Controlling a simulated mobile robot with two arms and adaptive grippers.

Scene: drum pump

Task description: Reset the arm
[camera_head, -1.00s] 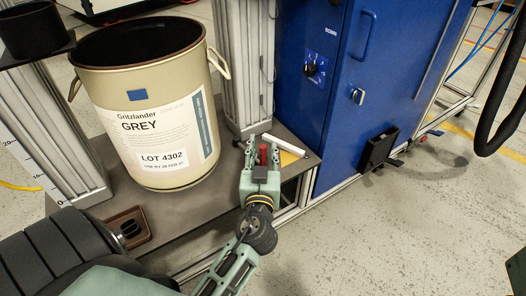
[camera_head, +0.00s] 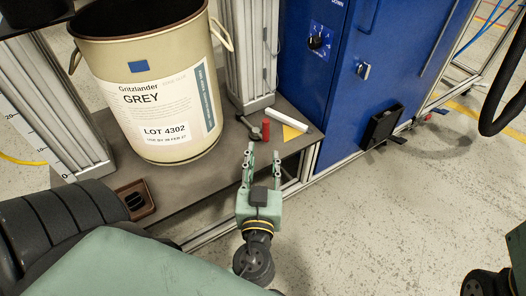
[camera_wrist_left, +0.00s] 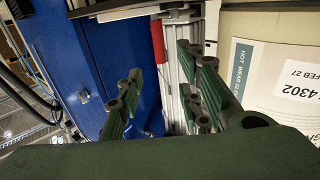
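My left gripper (camera_head: 262,163) is open and empty, in front of the platform's edge in the head view. Its two spread fingers point toward a small red-handled part (camera_head: 266,130), which stands on the grey platform beside a dark lever piece. The fingertips are apart from it. In the left wrist view the open fingers (camera_wrist_left: 160,95) frame a gap, and the red handle (camera_wrist_left: 157,40) shows beyond them. Part of my right arm shows at the lower right of the head view; its gripper is out of view.
A large beige drum (camera_head: 160,100) labelled GREY stands on the platform (camera_head: 190,190). A white bar (camera_head: 287,120) and yellow patch lie right of the red handle. A blue cabinet (camera_head: 330,90) stands behind. The floor at the right is largely clear.

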